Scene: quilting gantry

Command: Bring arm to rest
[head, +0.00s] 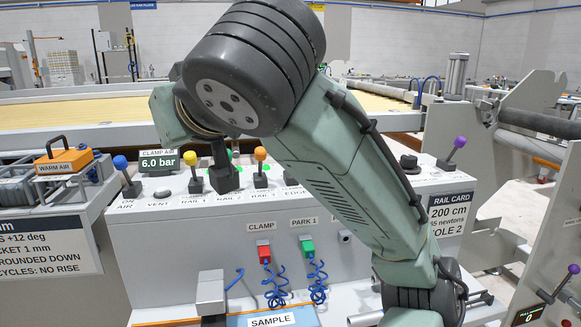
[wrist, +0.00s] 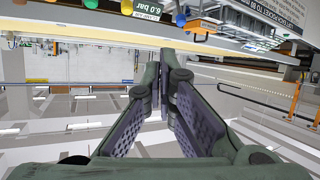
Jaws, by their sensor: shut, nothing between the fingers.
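My gripper (wrist: 166,62) shows in the wrist view, its two padded fingers together at the tips with nothing between them. In the head view my arm rises from the lower right to a large dark joint at the top centre, in front of the control panel (head: 160,235). In the wrist view the picture is turned over, with the panel's knobs and the 6.0 bar display (wrist: 140,9) along the top edge, beyond the fingertips.
Levers with blue (head: 121,163), yellow (head: 195,159), orange (head: 260,155) and purple (head: 459,143) knobs stand on the panel. Red (head: 264,253) and green (head: 308,249) connectors with coiled blue leads are on its front. An orange-topped box (head: 63,160) stands left. A quilting bed (head: 60,112) lies behind.

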